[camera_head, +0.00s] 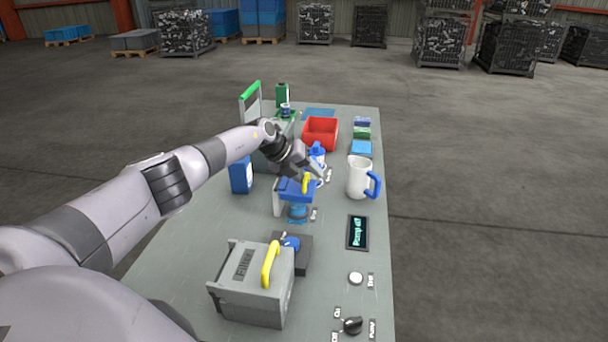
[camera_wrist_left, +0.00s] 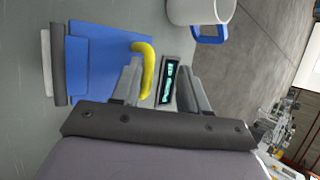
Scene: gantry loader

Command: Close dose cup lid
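The blue dose cup lid (camera_head: 293,192) with its yellow handle (camera_head: 305,183) sits over a translucent blue cup (camera_head: 298,211) near the middle of the bench. A pale bracket (camera_head: 278,204) stands at the lid's left side. I cannot tell from here whether the lid rests fully on the cup. My left gripper (camera_head: 311,175) is just above the lid. In the left wrist view its fingers (camera_wrist_left: 163,78) are apart, with the yellow handle (camera_wrist_left: 147,68) close to the left finger; I cannot tell whether they touch. The blue lid (camera_wrist_left: 100,68) fills the left there. My right gripper is not in view.
A white mug-like jug (camera_head: 359,176) with a blue handle stands right of the lid. A grey Filter box (camera_head: 248,283) with a yellow handle is nearer me. A dark display (camera_head: 357,232), a white button (camera_head: 355,278) and a black knob (camera_head: 352,325) line the right edge. A red bin (camera_head: 320,133) is behind.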

